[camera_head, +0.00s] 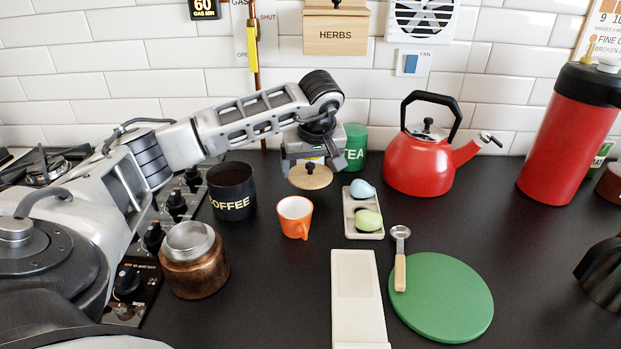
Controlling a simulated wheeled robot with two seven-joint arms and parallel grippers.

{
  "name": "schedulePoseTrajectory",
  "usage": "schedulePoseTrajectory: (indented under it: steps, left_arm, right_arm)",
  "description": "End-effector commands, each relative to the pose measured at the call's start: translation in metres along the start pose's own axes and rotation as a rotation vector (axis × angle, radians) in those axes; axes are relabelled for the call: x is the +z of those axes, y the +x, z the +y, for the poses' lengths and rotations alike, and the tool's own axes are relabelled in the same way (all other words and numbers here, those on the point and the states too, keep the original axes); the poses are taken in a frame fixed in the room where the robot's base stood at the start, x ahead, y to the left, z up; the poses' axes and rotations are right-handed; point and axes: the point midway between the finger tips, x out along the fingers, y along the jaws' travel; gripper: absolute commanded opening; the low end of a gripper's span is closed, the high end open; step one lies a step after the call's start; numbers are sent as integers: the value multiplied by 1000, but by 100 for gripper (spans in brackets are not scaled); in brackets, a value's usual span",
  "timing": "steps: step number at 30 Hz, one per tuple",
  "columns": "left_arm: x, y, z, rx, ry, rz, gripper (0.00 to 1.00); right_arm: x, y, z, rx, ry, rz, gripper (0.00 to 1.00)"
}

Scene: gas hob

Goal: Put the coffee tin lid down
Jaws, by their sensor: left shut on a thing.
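The coffee tin lid (311,178) is a round, pale wooden disc with a small knob. My left gripper (310,163) is shut on it from above and holds it level, apparently above the black worktop, though the gap beneath is hard to judge. The black coffee tin (232,193), lettered COFFEE, stands upright and open-topped to the left of the lid. The gripper's fingertips are small and partly hidden by the gripper body. My right gripper is not in view.
An orange cup (295,217) stands just in front of the lid. A green TEA tin (355,148) is behind right, beside a red kettle (425,162). A tray (363,232) holds two egg-shaped things. Worktop between cup and copper pot is clear.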

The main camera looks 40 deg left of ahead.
Motion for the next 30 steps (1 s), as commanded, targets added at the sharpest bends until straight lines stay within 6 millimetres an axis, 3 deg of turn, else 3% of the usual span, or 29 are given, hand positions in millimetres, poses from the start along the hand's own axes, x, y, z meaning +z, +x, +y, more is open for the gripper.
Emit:
schedulePoseTrajectory:
  steps: [7, 18, 19, 21, 30]
  left_arm:
    - [11, 31, 0, -2, 2, -2, 61]
    - [12, 36, 1, 0, 1, -1, 61]
    - [12, 36, 1, 0, 1, -1, 86]
    - [12, 35, 1, 0, 1, -1, 100]
    - [10, 28, 1, 1, 1, 0, 100]
  right_arm:
    - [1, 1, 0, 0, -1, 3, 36]
    - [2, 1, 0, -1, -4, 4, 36]
    - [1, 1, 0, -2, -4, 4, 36]
    - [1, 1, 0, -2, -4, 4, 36]
    - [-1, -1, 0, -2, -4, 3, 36]
